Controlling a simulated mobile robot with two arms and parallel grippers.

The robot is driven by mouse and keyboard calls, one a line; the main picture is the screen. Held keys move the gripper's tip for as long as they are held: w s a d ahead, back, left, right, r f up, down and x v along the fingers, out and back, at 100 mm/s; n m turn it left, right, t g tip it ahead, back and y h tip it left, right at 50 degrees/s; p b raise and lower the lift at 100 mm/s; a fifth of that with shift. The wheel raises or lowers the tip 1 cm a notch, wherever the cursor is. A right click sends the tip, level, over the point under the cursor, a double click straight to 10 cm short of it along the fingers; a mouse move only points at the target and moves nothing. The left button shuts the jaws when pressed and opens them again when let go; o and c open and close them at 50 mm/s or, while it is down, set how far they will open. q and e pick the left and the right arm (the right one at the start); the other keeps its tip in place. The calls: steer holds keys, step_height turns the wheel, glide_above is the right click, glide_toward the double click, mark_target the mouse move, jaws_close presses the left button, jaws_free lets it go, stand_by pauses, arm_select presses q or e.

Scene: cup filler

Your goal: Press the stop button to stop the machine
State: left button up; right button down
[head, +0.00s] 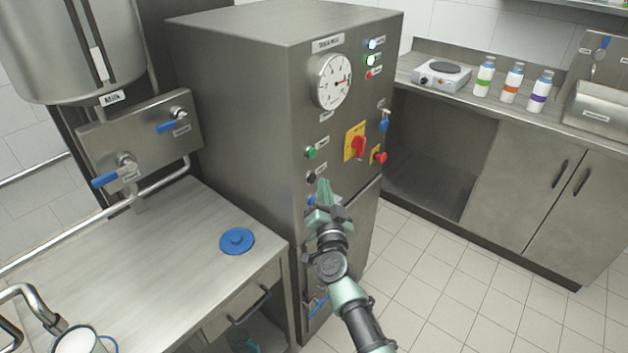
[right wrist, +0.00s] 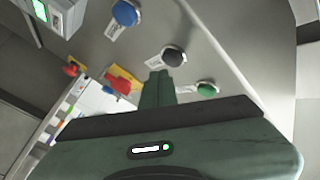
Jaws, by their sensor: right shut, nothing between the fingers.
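The steel machine cabinet (head: 235,110) carries a column of buttons on its front: a green button (head: 310,153), a black button (head: 310,178) below it, and a blue one (head: 311,200) lower down. Their labels are too small to read. My right gripper (head: 323,188) is shut and empty, its fingertips just right of the black button. In the right wrist view the fingertips are close to the black button (right wrist: 172,55), between it and the viewer, with a visible gap. The green button (right wrist: 207,89) and blue button (right wrist: 125,13) flank it. My left gripper is not in view.
A red rotary switch (head: 358,147) on a yellow plate and a red mushroom button (head: 379,157) sit right of the buttons. A dial gauge (head: 332,80) is above. A steel table (head: 165,240) with a blue lid (head: 237,241) stands left; open floor lies right.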

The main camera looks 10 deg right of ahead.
steer(key=shift+w, duration=0.1)
steer(key=shift+w+a, duration=0.25)
steer(key=shift+w, duration=0.05)
steer(key=shift+w+a+r, duration=0.1)
steer(key=shift+w+a, duration=0.1)
stand_by(0.9)
steer(key=shift+s+d+p, duration=0.3)
steer(key=shift+s+d, duration=0.15)
steer(key=shift+s, duration=0.1)
steer(key=s+d+p, duration=0.2)
steer(key=s+d, duration=0.1)
steer(key=s, duration=0.1)
steer(key=shift+s+d, duration=0.35)
steer(key=shift+s, duration=0.05)
